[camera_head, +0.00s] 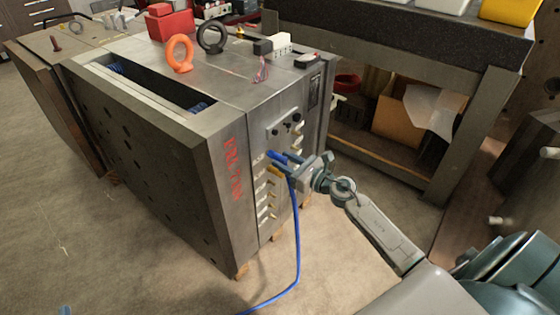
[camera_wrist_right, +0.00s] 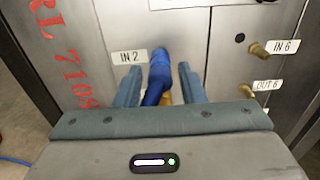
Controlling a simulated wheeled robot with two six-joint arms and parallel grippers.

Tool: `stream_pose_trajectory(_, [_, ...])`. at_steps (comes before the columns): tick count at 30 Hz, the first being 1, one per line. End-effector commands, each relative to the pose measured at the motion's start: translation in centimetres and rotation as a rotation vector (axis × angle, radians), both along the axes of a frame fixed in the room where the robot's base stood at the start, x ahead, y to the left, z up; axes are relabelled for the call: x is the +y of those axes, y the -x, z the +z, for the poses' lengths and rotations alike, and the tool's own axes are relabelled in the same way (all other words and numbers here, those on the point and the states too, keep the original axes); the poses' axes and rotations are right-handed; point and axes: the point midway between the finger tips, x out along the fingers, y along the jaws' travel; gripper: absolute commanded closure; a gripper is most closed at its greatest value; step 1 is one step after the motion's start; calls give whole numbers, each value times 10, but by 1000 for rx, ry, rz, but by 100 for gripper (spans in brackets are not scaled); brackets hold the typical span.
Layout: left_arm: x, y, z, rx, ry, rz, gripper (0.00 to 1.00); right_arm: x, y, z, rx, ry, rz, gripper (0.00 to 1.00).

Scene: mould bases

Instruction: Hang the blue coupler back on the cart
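The blue coupler (camera_head: 274,155) is at a port on the side face of the steel mould base (camera_head: 180,170), with its blue hose (camera_head: 298,235) hanging down to the floor. In the right wrist view the coupler (camera_wrist_right: 160,68) is beside the label "IN 2", between the fingers of my right gripper (camera_wrist_right: 159,84). A gap shows on each side of it, so the fingers are open around it. The right gripper also shows in the head view (camera_head: 286,165). My left gripper is not in view. I cannot make out the cart.
Several brass nipples with labels line the mould face, such as one by "IN 6" (camera_wrist_right: 258,49). An orange ring (camera_head: 180,53), a dark ring (camera_head: 212,37) and a red box (camera_head: 168,22) are on top. A workbench (camera_head: 420,50) stands behind, right. Floor in front is mostly clear.

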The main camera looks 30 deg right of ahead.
Motion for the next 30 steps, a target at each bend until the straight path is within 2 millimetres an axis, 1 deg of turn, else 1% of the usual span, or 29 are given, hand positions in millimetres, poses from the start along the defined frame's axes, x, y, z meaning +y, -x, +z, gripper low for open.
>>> stream_pose_trajectory(1, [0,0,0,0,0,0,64,0,0,0,0,0,0,74])
stream_pose_trajectory(5, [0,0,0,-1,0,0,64,0,0,0,0,0,0,100])
stream_pose_trajectory(15, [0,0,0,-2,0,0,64,-1,1,-1,1,1,0,100])
stream_pose_trajectory(30, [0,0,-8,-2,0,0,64,-9,19,-2,1,3,-1,100])
